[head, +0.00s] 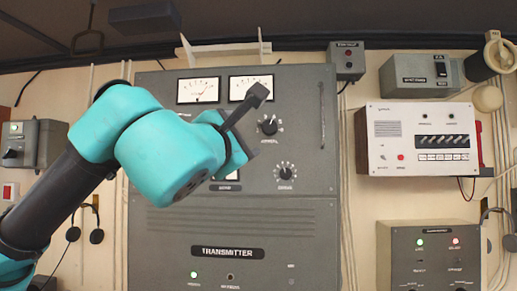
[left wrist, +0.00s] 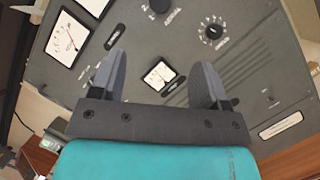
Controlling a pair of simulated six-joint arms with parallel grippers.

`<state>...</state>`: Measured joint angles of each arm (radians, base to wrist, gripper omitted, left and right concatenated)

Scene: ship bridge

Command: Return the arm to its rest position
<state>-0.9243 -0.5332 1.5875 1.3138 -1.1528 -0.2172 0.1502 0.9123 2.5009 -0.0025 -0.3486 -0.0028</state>
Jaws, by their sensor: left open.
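My left arm, teal and black, comes in from the left in the head view. My right gripper is in neither view.
A white unit with buttons (head: 418,139) and a grey box (head: 428,76) are on the wall at the right. A headset (head: 97,236) hangs at the left, near my arm.

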